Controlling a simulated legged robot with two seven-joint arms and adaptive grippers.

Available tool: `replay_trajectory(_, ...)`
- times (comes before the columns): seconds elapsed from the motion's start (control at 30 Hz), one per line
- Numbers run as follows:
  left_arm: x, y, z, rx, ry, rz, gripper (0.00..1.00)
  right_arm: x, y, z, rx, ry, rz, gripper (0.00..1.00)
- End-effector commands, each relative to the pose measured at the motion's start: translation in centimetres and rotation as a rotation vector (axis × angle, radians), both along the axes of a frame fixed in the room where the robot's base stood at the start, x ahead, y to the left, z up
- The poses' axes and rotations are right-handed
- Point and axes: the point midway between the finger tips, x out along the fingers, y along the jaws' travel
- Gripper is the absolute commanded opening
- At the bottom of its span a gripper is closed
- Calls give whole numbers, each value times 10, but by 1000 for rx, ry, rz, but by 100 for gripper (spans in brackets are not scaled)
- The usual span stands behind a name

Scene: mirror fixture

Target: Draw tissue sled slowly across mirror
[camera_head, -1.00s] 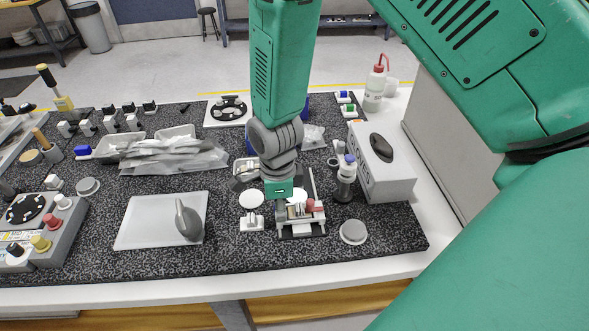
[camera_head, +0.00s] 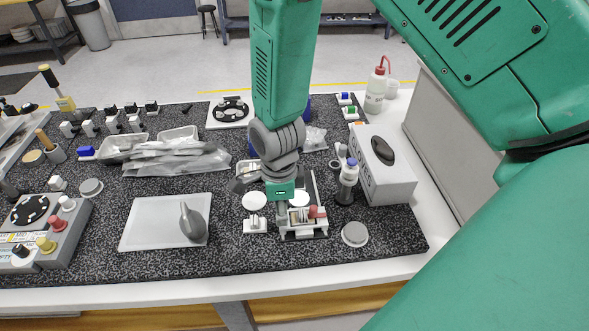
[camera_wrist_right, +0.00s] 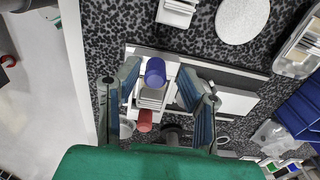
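The mirror fixture (camera_head: 303,233) is a small pale frame near the table's front, with a rail behind it and a red knob (camera_head: 316,212). A small white block (camera_head: 300,216), perhaps the tissue sled, sits on it. In the right wrist view the white block (camera_wrist_right: 150,98) lies beside a blue cylinder (camera_wrist_right: 155,71) and the red knob (camera_wrist_right: 144,120), with pale flat panels (camera_wrist_right: 236,101) to the right. I cannot tell which surface is the mirror. My right gripper (camera_wrist_right: 158,82) points down over the fixture, fingers apart on either side of the block, with gaps visible. My left gripper is out of view.
A grey plate with a handled tool (camera_head: 140,238) lies left of the fixture. A white box (camera_head: 385,185) and a blue-capped bottle (camera_head: 348,182) stand close on the right. A grey disc (camera_head: 354,234) is front right. Clear mat lies in front.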

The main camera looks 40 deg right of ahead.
Motion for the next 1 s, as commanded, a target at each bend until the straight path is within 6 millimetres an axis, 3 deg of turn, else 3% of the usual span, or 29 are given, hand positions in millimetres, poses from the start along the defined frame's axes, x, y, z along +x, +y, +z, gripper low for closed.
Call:
replay_trajectory(0.1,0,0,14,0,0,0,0,0,0,14,-1,1,1,34)
replay_trajectory(0.6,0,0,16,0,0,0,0,1,-1,50,-2,-1,0,34)
replay_trajectory(1.0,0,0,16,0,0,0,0,0,0,56,-1,1,0,34)
